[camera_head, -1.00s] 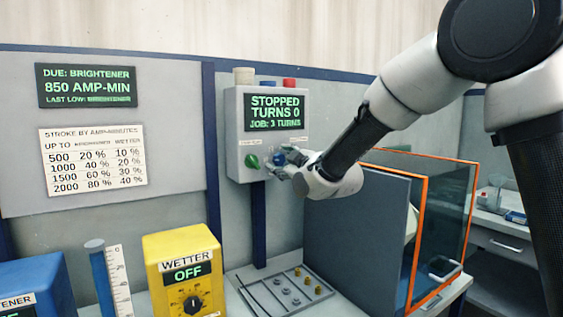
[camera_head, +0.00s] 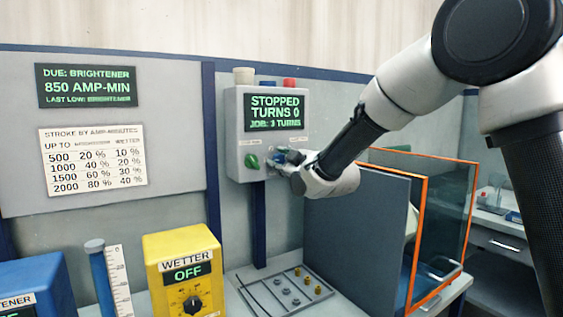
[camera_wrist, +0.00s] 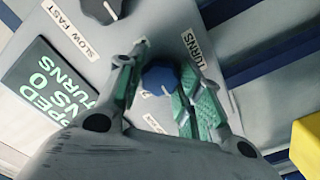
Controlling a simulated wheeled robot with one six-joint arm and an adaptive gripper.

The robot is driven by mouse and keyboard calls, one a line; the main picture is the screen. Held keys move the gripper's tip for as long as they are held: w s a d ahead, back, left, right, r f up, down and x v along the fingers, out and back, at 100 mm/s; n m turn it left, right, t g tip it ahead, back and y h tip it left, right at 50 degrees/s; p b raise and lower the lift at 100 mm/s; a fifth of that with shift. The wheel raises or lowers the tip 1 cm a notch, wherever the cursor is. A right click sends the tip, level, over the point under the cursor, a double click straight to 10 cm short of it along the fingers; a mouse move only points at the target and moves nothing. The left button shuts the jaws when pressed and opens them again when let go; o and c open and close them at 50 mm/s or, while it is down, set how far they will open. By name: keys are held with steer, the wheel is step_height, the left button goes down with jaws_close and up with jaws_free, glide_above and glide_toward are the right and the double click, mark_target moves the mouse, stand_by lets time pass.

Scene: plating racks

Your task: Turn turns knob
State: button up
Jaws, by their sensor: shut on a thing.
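The turns knob is blue and faceted. It sits in the middle of the wrist view (camera_wrist: 160,77), close to the label reading TURNS (camera_wrist: 197,48). My gripper (camera_wrist: 158,85) has one finger on each side of it and is shut on it. In the head view my gripper (camera_head: 284,160) reaches the lower front of the grey control box (camera_head: 236,120) from the right and hides most of the knob. The box display (camera_head: 274,112) reads STOPPED, TURNS 0, JOB: 3 TURNS.
A dark knob (camera_wrist: 103,8) marked SLOW FAST is near the fingers. A grey panel (camera_head: 350,235) and an orange-framed clear enclosure (camera_head: 419,240) stand below my arm. A yellow WETTER box (camera_head: 182,250) stands lower left.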

steer(key=m, duration=1.4)
steer(key=shift+f+m, duration=0.1)
steer(key=shift+m, duration=0.2)
steer(key=m, duration=0.8)
steer(key=shift+m, duration=0.3)
steer(key=o, duration=1)
steer(key=shift+s, duration=0.1)
